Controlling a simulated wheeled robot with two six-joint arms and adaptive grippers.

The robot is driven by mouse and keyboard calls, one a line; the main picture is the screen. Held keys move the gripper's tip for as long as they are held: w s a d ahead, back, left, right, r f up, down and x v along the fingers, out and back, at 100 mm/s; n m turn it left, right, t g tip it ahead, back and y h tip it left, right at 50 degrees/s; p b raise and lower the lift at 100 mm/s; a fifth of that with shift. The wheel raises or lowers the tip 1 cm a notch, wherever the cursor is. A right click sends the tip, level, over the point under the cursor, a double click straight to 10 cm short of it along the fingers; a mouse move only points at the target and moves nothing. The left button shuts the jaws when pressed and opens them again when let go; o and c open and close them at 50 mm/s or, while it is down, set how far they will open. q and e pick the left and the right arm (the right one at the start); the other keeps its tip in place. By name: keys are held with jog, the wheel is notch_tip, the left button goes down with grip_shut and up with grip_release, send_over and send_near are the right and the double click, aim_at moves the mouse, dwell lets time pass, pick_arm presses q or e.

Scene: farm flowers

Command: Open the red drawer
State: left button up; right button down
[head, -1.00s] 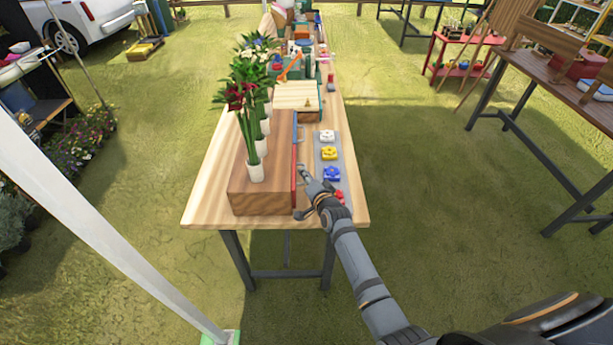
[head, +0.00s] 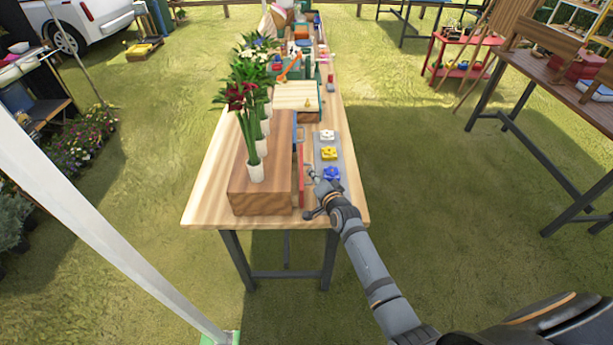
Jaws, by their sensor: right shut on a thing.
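The red drawer (head: 301,172) is in the right side of a wooden box (head: 262,202) on the long table. Its red front stands a little out from the box, with a narrow gap behind it. My right gripper (head: 312,187) is at the near part of the red front, shut on its handle. The handle is small and mostly hidden by the fingers. My left gripper is not in view.
White vases (head: 255,171) with flowers stand in a row on the box. A grey strip (head: 325,153) with white, yellow and blue flower-shaped pieces lies just right of the drawer. A blue drawer front (head: 295,125) is farther back.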

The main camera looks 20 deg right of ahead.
jog(key=d, duration=0.2)
jog(key=s+d, duration=0.1)
jog(key=d, duration=0.2)
jog(key=s+d+b, duration=0.1)
jog(key=d, duration=0.2)
jog(key=shift+s+d, duration=0.1)
jog(key=shift+s, duration=0.1)
jog(key=c, duration=1.7)
grip_release()
jog(key=v, duration=1.2)
jog(key=shift+f, duration=0.1)
